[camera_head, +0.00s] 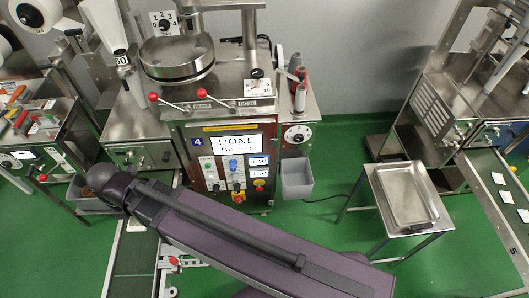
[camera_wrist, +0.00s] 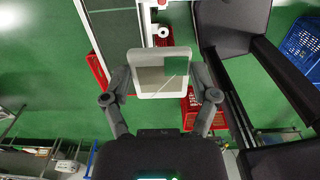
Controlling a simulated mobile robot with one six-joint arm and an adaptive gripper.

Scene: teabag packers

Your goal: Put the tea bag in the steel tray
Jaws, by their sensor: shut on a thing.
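The steel tray (camera_head: 403,190) is a shallow, shiny rectangular tray on a small metal stand at the right of the head view. It looks empty, with a dark handle-like piece at its near end. In the wrist view, my gripper (camera_wrist: 161,80) is shut on the tea bag (camera_wrist: 160,72), a flat square with a pale border and a greyish, shiny middle. One finger is on each side of it, and green floor shows beyond it. The head view shows my dark arm across the front, but not the gripper or the held bag. The tray is not recognisable in the wrist view.
A packing machine with a "DONE" screen (camera_head: 238,143) stands at the centre, with a grey bin (camera_head: 297,180) at its right. A conveyor (camera_head: 488,180) carrying white packets runs along the right edge. Red crates (camera_wrist: 97,72) and a blue crate (camera_wrist: 305,45) stand on the floor.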

